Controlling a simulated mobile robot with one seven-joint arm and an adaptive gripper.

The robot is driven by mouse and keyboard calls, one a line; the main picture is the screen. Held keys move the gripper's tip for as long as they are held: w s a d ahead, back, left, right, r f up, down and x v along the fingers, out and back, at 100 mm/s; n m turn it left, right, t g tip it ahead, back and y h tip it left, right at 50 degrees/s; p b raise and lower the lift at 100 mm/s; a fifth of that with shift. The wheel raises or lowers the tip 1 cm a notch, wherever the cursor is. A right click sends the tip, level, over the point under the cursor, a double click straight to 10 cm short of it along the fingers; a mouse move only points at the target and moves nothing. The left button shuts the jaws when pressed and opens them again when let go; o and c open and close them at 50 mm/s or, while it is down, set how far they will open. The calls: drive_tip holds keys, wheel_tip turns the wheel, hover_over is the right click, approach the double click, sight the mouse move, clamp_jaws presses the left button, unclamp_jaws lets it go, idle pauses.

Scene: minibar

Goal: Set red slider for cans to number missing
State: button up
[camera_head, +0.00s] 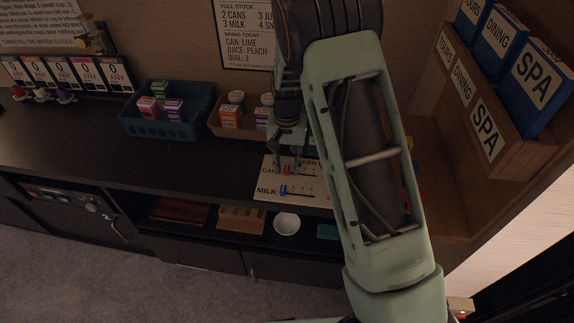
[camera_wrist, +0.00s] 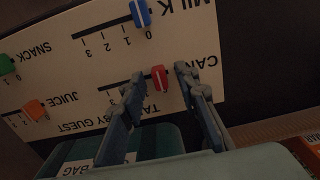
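The cream tally board (camera_head: 268,196) lies on the dark counter, with CANS and MILK rows visible in the head view. In the wrist view it appears upside down. The red slider (camera_wrist: 159,77) sits at the end of its track nearest the CANS label; it also shows in the head view (camera_head: 285,171). My gripper (camera_wrist: 158,82) is open, its fingers on either side of the red slider; I cannot tell whether they touch it. The fingers hide part of the CANS scale. The blue MILK slider (camera_wrist: 141,12) is at 0.
Orange JUICE (camera_wrist: 35,110) and green SNACK (camera_wrist: 6,64) sliders share the board. A blue crate (camera_head: 129,122) and a wooden tray (camera_head: 217,126) with cartons and cans stand behind. A wall notice (camera_head: 247,32) reads full stock 2 cans, 3 milk. My arm hides the board's right side.

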sight(304, 175)
clamp_jaws()
idle(0.3)
drive_tip(key=d, duration=0.2)
drive_tip(key=s+d, duration=0.1)
drive_tip(key=d, duration=0.2)
drive_tip(key=shift+d+b, duration=0.1)
drive_tip(key=shift+b, duration=0.3)
unclamp_jaws()
